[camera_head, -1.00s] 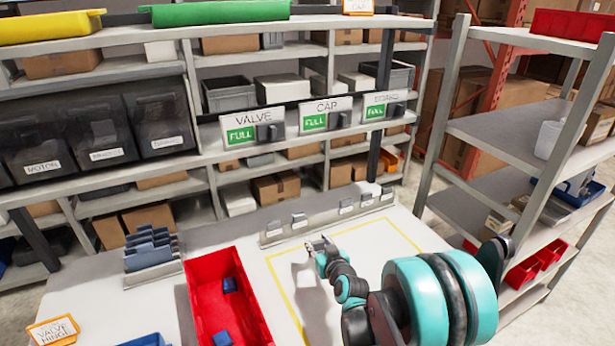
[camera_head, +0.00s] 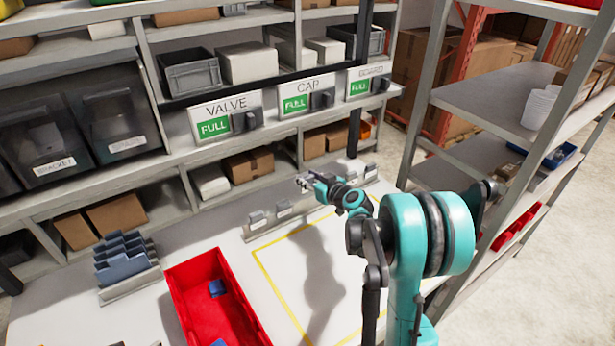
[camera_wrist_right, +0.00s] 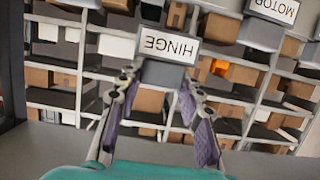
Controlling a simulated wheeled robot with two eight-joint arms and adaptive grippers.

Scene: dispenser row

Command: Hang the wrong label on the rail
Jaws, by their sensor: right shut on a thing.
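My right gripper (camera_head: 303,183) is raised above the low rail at the back of the table. In the right wrist view its fingers (camera_wrist_right: 160,78) are closed on the grey block of a white label reading HINGE (camera_wrist_right: 170,46), which appears upside down. The held label is too small to make out in the head view. The dark upper rail (camera_head: 283,82) carries the VALVE (camera_head: 226,108), CAP (camera_head: 306,90) and BOARD (camera_head: 369,74) signs, each with a green FULL panel. My left gripper is out of view.
A low table rail (camera_head: 270,232) holds grey tabs. A red tray (camera_head: 178,300) and a blue-grey divider rack (camera_head: 125,265) stand at left. A yellow outline marks bare table. A shelf unit (camera_head: 485,100) stands close on the right. Another label, MOTOR (camera_wrist_right: 272,9), shows in the wrist view.

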